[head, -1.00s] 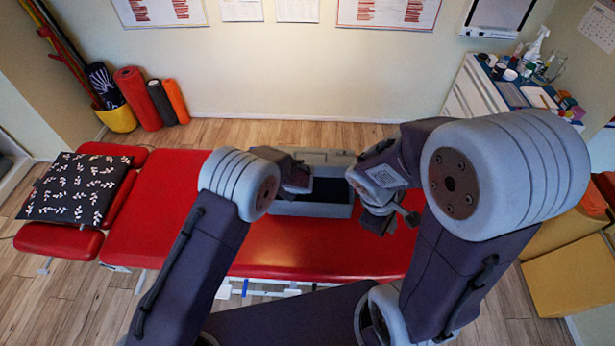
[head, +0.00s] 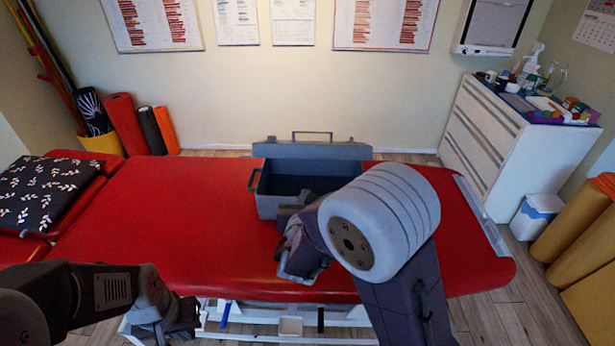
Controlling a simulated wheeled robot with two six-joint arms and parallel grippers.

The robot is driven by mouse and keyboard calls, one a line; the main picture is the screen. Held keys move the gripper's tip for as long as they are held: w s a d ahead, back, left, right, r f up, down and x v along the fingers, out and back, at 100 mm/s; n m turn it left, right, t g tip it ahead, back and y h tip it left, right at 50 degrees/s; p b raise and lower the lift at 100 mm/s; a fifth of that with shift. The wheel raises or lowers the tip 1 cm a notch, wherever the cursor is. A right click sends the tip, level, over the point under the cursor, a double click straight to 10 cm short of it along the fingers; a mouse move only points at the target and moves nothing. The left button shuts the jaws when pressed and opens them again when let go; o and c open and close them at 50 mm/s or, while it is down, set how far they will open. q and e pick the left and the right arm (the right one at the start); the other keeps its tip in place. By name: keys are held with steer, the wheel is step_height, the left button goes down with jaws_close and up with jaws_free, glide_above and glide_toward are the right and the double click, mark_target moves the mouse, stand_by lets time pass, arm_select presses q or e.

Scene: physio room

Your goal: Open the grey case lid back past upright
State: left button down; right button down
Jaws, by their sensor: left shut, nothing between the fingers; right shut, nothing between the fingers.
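The grey case (head: 268,205) sits on the red treatment table. Its box is open, with the dark inside showing. The lid (head: 318,151) stands up along the back edge, its handle at the top; it looks upright or leaning back, but the exact tilt is hard to tell. My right gripper (head: 298,268) is shut and empty just in front of the case, and my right arm hides the case's front right part. My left gripper (head: 178,322) is shut and empty at the lower left, by the table's front edge, well away from the case.
The red table (head: 180,210) is clear to the left of the case. A black patterned pillow (head: 50,190) lies at its left end. A white cabinet (head: 510,150) with bottles and small items stands at the right. Rolled mats (head: 125,125) lean by the back wall.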

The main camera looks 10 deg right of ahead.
steer(key=w+d+p, duration=0.1)
steer(key=w+d, duration=0.2)
steer(key=w, duration=0.8)
steer(key=shift+d+r+p, duration=0.2)
steer(key=shift+r+p, duration=0.1)
steer(key=shift+r, duration=0.1)
